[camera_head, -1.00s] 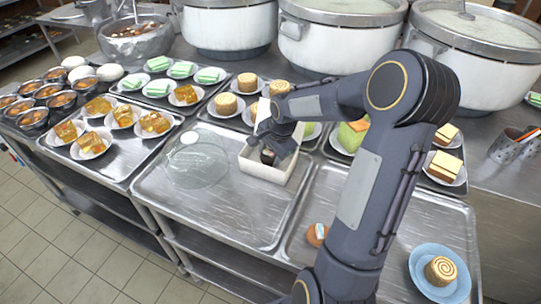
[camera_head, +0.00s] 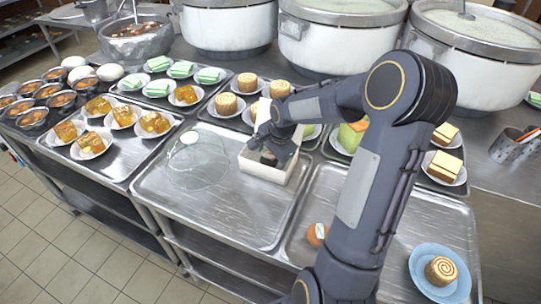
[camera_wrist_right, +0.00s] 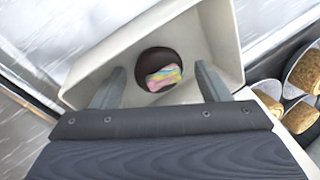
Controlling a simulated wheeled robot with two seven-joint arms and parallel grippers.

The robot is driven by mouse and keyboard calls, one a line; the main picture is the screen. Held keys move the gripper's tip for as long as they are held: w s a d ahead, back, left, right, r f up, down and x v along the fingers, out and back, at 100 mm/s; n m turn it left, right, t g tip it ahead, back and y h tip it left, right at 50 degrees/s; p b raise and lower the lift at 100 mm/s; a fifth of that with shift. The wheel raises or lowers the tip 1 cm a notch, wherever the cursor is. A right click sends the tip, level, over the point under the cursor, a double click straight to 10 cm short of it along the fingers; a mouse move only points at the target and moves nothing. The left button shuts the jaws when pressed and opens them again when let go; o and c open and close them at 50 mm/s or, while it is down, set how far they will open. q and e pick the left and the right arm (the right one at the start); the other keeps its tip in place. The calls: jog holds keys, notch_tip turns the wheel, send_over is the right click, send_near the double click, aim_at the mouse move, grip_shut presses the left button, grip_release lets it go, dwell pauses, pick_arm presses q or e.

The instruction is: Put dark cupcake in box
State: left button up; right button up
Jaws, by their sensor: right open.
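The white box (camera_head: 262,170) stands open on the metal tray right of the clear glass lid. The dark cupcake (camera_wrist_right: 159,70), round and brown with a pastel striped topping, lies inside the box in the right wrist view. In the head view my right gripper mostly hides it. My right gripper (camera_wrist_right: 160,88) is open above the box opening, its fingers on either side of the cupcake and apart from it. It also shows in the head view (camera_head: 277,148). My left gripper is not in view.
A clear glass lid (camera_head: 197,162) lies left of the box. A small orange-brown item (camera_head: 317,234) and a roll on a blue plate (camera_head: 433,270) are at the right. Plates of cakes stand behind the box, with big stockpots (camera_head: 330,40) farther back.

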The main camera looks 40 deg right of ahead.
jog(key=v, duration=1.2)
jog(key=s+a+n+t+y, duration=0.2)
jog(key=s+a+n+y, duration=0.1)
jog(key=s+a+n, duration=1.2)
jog(key=s+a, duration=0.3)
jog(key=shift+s+a+n+y, duration=0.2)
jog(key=shift+s+n+y, duration=0.05)
jog(key=shift+n+y, duration=0.05)
